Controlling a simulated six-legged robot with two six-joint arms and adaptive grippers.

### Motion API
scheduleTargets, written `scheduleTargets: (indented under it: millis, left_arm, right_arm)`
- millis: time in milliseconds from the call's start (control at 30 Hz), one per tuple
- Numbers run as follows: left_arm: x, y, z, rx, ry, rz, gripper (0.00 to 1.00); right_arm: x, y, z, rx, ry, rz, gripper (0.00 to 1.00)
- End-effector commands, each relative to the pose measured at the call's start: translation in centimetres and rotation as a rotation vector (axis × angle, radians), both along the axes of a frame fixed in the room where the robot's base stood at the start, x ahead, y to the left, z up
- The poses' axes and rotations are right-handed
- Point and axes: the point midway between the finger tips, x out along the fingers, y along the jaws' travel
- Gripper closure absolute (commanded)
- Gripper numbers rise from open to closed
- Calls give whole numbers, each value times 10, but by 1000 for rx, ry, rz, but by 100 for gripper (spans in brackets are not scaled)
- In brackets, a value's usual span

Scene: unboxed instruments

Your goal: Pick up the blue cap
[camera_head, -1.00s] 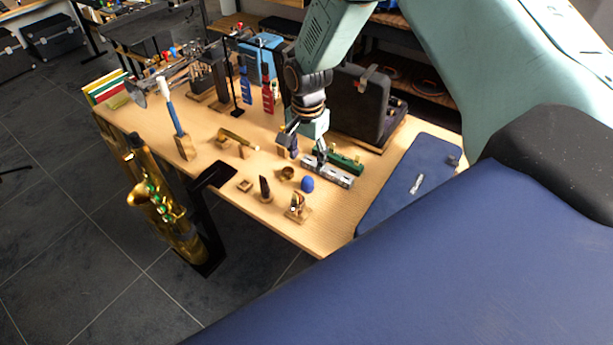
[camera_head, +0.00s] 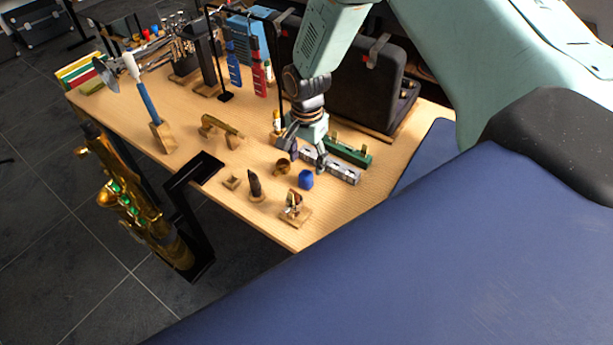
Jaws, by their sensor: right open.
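The small blue cap (camera_head: 306,179) stands on the wooden table near its front edge, between a brass ring-like piece and a small wooden stand. My right gripper (camera_head: 307,153) reaches down from the top with its fingers spread and empty. It is just behind the cap in the picture, over the end of a silver harmonica-like bar (camera_head: 340,172). The cap is not between the fingers. I cannot tell how high the fingertips are above the table. My left gripper is not in view.
The brass piece (camera_head: 283,166), dark mouthpiece (camera_head: 254,185) and small stand (camera_head: 294,207) are close to the cap. A green bar (camera_head: 350,153) lies behind. A black case (camera_head: 350,99) stands at the back. A brass saxophone (camera_head: 130,205) stands at the left front.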

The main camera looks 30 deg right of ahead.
Motion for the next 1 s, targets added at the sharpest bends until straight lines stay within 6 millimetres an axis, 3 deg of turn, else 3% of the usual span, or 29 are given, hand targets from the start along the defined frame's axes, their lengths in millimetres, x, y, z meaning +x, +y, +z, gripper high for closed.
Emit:
scheduleTargets:
  millis: [333,667,1000]
  left_arm:
    - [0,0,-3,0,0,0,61]
    - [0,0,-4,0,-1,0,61]
    - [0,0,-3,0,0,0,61]
  right_arm:
    - [-5,4,-46,-1,2,0,41]
    - [-2,2,-51,0,1,1,41]
    - [-2,2,-51,0,1,0,70]
